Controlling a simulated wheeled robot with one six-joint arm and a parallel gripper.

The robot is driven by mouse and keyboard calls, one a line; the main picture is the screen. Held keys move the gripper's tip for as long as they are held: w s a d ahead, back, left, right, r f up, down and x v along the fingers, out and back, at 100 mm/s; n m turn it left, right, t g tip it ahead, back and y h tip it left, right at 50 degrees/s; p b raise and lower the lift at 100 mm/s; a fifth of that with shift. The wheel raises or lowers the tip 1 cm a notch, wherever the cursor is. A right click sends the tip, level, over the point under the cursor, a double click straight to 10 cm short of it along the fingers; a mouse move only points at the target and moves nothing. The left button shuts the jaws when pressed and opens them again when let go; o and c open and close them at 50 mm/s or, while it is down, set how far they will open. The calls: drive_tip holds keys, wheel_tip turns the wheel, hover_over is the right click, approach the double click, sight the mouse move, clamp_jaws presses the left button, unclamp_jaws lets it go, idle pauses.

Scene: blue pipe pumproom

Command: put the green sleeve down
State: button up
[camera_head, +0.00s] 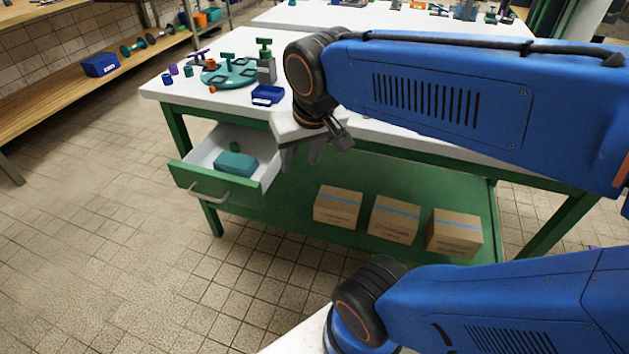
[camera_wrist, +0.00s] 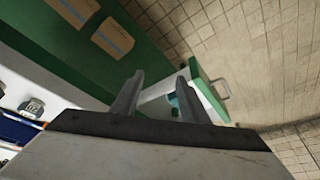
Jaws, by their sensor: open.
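A small dark green sleeve (camera_head: 235,146) stands in the open drawer, behind a teal box (camera_head: 235,164). My gripper (camera_head: 301,158) is open and empty, just right of the drawer and in front of the table edge. In the wrist view my gripper (camera_wrist: 161,82) shows its two fingers apart with nothing between them. The drawer (camera_wrist: 208,96) lies beyond the right finger there, with a bit of teal inside. The sleeve cannot be made out in the wrist view.
The white table (camera_head: 190,95) carries a teal round stand (camera_head: 229,75), a blue tray (camera_head: 267,95) and small coloured parts. The drawer (camera_head: 214,188) juts out below. Several cardboard boxes (camera_head: 338,206) stand on the green lower shelf. The tiled floor at left is clear.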

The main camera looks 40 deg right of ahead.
drive_tip(key=s+f, duration=0.1)
drive_tip(key=s+f+n, duration=0.1)
drive_tip(key=s, duration=0.1)
drive_tip(key=s+f+n, duration=0.1)
drive_tip(key=s, duration=0.1)
drive_tip(key=shift+t+y, duration=0.3)
idle(0.9)
